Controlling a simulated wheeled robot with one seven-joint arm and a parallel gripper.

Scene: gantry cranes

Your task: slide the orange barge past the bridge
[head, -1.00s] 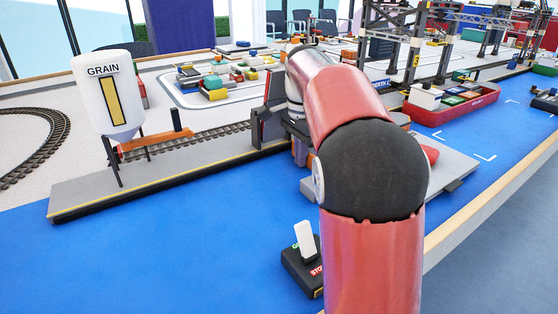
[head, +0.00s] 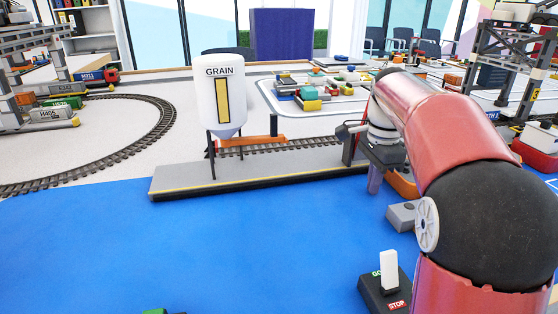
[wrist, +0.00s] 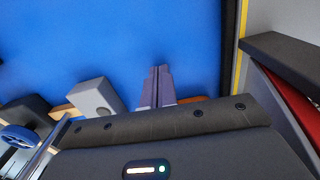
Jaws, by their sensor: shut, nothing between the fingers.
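The orange barge (head: 403,186) floats on the blue water just right of my gripper in the head view, mostly hidden by my arm. A grey block (head: 401,215) shows at its near side. In the wrist view, orange parts of the barge (wrist: 192,100) and the grey block (wrist: 95,97) show beside the fingers. My gripper (head: 374,182) is shut and empty, pointing down beside the barge; whether it touches is unclear. It also shows in the wrist view (wrist: 157,78). A dark upright (head: 350,146), seemingly part of the bridge, stands at the quay's right end; the rest is hidden.
A grey quay (head: 260,178) with a white grain silo (head: 221,95) borders the water at the back. A black GO/STOP lever box (head: 386,290) stands in front. Open blue water (head: 250,240) lies to the left. A crane (head: 515,60) is at right.

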